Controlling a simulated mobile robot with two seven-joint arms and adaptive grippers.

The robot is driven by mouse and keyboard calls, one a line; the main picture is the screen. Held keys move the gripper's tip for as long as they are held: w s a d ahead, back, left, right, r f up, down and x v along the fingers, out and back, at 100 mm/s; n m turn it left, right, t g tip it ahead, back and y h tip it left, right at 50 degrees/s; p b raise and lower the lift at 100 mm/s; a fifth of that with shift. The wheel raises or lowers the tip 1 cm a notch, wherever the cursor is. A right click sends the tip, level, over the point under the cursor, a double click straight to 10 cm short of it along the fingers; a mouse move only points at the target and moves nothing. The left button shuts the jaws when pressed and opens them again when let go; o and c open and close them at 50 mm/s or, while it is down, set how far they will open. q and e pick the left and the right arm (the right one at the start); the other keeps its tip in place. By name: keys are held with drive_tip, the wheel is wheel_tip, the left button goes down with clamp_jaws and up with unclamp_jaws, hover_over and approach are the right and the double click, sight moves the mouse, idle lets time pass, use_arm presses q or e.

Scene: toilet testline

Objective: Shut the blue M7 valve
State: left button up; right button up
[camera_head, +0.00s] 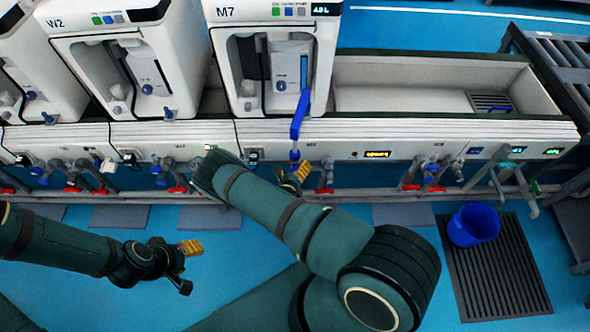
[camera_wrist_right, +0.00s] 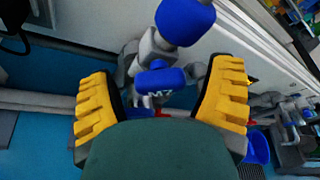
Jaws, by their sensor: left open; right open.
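The blue M7 valve shows in the right wrist view as a blue handle (camera_wrist_right: 160,80) lettered "M7", on grey pipework. A larger blue part (camera_wrist_right: 185,20) stands above it. In the head view a long blue lever (camera_head: 298,115) rises in front of the machine labelled M7 (camera_head: 225,35). My right gripper (camera_head: 293,177) is just below this lever, at the pipes. In its wrist view its yellow fingers are spread on either side of the M7 handle, with gaps visible. My left gripper (camera_head: 183,262) is open and empty over the blue floor at lower left.
White machines stand along the bench, with W2 (camera_head: 60,22) left of M7. More pipes with blue and red valves (camera_head: 435,172) run along the bench front. A blue bucket (camera_head: 473,224) stands on a dark grate (camera_head: 497,270) at right. My right arm covers the middle floor.

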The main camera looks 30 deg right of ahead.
drive_tip(key=c, duration=1.2)
drive_tip(key=m+p, duration=0.1)
drive_tip(key=p, duration=0.1)
drive_tip(key=m+y+p, duration=0.1)
drive_tip(key=shift+s+r+t+y+p, duration=0.1)
drive_tip(key=shift+r+t+y+p, duration=0.05)
drive_tip(key=shift+t+y+p, duration=0.2)
drive_tip(key=shift+m+t+y+p, duration=0.25)
drive_tip(key=shift+m+y+p, duration=0.3)
drive_tip(key=shift+m+p, duration=0.5)
drive_tip(key=shift+m+y+p, duration=0.3)
drive_tip(key=shift+m, duration=0.15)
